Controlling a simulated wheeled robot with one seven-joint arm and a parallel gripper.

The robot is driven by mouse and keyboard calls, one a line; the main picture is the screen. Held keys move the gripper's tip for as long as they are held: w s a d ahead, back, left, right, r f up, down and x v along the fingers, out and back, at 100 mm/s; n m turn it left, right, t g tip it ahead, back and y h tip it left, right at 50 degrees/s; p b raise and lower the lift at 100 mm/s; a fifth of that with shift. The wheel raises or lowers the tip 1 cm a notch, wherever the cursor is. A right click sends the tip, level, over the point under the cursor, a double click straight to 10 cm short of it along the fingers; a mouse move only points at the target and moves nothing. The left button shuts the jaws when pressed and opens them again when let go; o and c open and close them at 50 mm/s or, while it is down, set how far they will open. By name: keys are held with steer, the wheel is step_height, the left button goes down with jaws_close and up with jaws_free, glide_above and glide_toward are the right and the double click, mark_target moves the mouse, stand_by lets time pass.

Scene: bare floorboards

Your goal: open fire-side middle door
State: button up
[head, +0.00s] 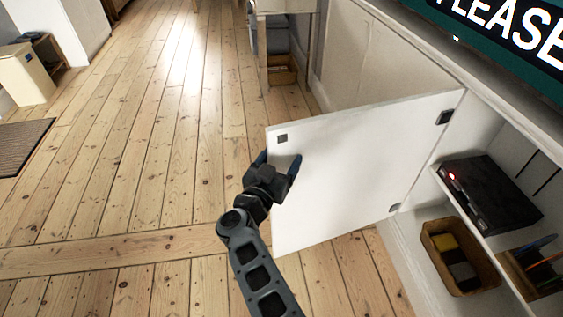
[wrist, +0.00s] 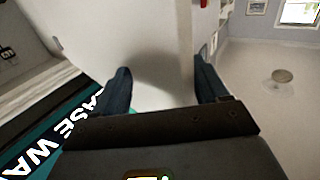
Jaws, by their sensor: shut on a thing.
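A white cabinet door (head: 365,160) stands swung wide open, hinged on its right side to the white cabinet at the right of the head view. My gripper (head: 279,163) is at the door's free left edge, with one dark finger on each side. It is shut on the door. In the wrist view the two fingers of my gripper (wrist: 161,75) straddle the edge of the pale door panel (wrist: 120,35). The handle and the door's outer face are hidden in the head view.
The open compartment shows a black box with a red light (head: 490,193) on a shelf and a brown basket (head: 458,258) below. A dark green sign (head: 510,30) lies on the cabinet top. Floorboards to the left are clear, with a brown mat (head: 20,145) at the far left.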

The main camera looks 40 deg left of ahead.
steer(key=shift+w+d+r, duration=0.25)
steer(key=shift+w, duration=0.15)
steer(key=o, duration=1)
steer(key=shift+c, duration=0.2)
steer(key=c, duration=0.3)
steer(key=shift+a+p+v, duration=0.15)
steer(key=shift+p+v, duration=0.4)
steer(key=shift+v, duration=1.5)
steer(key=shift+a+p+v, duration=0.1)
steer(key=shift+p+v, duration=0.45)
steer(key=shift+v, duration=1.5)
steer(key=shift+c, duration=0.9)
steer(key=shift+f, duration=0.1)
